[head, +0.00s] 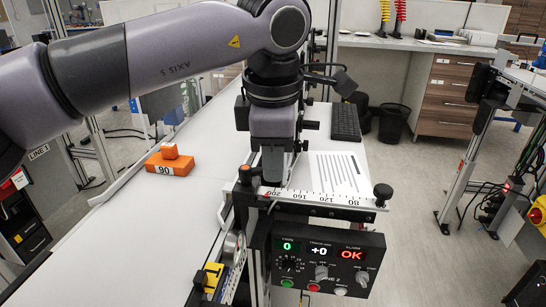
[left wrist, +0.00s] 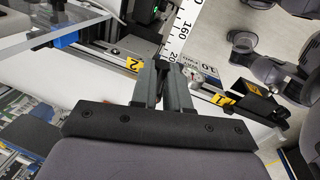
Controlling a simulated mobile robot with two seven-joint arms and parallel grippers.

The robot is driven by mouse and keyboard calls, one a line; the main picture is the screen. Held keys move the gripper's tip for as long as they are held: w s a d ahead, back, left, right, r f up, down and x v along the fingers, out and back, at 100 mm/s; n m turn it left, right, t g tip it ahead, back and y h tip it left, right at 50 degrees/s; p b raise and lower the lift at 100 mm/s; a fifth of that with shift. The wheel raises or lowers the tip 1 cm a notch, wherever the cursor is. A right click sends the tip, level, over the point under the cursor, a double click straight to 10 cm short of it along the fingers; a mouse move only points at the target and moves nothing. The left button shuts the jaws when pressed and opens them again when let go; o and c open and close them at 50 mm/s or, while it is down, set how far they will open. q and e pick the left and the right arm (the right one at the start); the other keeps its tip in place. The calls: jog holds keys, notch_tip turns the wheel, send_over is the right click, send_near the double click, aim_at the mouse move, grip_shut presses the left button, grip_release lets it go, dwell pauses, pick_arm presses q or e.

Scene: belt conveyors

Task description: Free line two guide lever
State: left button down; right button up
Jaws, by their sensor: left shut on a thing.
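My left gripper (head: 273,178) points down at the near end of the ruler scale (head: 320,195), above the control panel. It also shows in the left wrist view (left wrist: 162,72), with its fingers shut on a dark piece, which I take to be the line two guide lever. The fingers hide most of it. A yellow tag marked 2 (left wrist: 132,64) is just left of the fingertips, and a yellow tag marked 1 (left wrist: 222,99) is to their right. My right gripper is not in view.
The control panel (head: 328,262) shows green 0, +0 and red OK. An orange block marked 90 (head: 170,163) sits on the white belt (head: 120,222) to the left. A black knob (head: 383,192) stands right.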

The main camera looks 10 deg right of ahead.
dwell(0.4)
pick_arm(q)
jog(key=c, duration=1.1)
grip_release()
jog(key=shift+r, duration=0.15)
notch_tip(320, 180, up, 7)
jog(key=s, duration=0.1)
jog(key=shift+s, duration=0.15)
jog(key=shift+a, duration=0.1)
